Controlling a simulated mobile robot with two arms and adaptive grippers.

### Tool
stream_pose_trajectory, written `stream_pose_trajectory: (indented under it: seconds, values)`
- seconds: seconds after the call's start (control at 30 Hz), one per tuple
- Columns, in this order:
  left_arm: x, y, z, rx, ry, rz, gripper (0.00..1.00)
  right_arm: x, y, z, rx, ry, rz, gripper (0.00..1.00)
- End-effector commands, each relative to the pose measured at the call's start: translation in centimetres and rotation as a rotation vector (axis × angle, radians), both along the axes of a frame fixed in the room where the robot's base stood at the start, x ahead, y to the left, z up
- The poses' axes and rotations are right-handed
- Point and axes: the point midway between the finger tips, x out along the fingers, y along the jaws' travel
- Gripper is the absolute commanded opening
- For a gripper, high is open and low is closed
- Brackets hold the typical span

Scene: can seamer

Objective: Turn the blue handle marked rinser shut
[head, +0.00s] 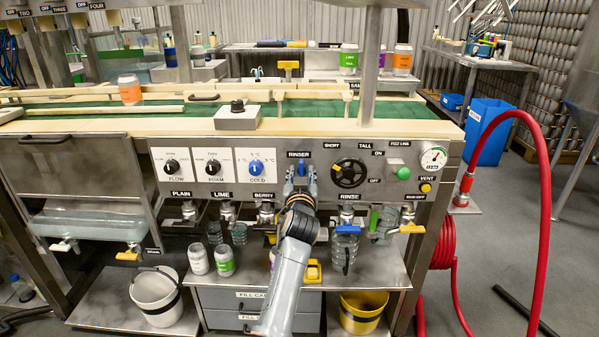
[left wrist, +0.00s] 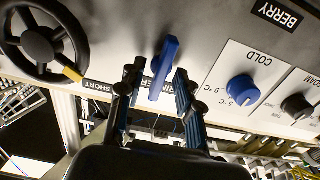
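The blue rinser handle (left wrist: 163,68) is a lever on the steel front panel. In the left wrist view it stands between the two fingers of my left gripper (left wrist: 158,85), with a gap on each side. The RINSER label beside it is partly covered by the fingers. In the head view the handle (head: 301,169) shows just under the RINSER label (head: 298,155), and my left gripper (head: 300,181) is at it, open. My right gripper is not in view.
The black handwheel (head: 349,173) is right of the handle, and the blue COLD knob (head: 256,167) is left of it. Taps, including the BERRY tap (head: 265,213), hang below the panel. A red hose (head: 545,200) loops at the right.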

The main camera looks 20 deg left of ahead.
Motion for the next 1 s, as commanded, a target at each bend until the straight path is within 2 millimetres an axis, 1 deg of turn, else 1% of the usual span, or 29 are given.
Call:
stream_pose_trajectory:
  seconds: [0.27, 0.3, 0.43, 0.67, 0.87, 0.93, 1.0]
  values:
    - [0.0, 0.0, 0.0, 0.000, 0.000, 0.000, 0.35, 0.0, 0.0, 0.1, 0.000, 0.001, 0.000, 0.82]
    - [0.0, 0.0, 0.0, 0.000, 0.000, 0.000, 0.26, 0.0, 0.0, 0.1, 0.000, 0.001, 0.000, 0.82]
    - [0.0, 0.0, 0.0, 0.001, 0.000, 0.000, 0.00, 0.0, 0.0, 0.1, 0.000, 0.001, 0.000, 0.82]
    - [0.0, 0.0, 0.0, 0.003, 0.001, 0.000, 0.00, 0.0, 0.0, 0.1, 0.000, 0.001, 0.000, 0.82]
    - [0.0, 0.0, 0.0, 0.042, 0.013, 0.001, 0.00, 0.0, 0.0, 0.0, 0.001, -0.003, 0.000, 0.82]
    - [0.0, 0.0, 0.0, 0.073, 0.022, 0.001, 0.00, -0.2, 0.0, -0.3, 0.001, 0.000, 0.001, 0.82]
    - [0.0, 0.0, 0.1, 0.111, 0.033, 0.001, 0.00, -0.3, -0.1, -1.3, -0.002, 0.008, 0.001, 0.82]
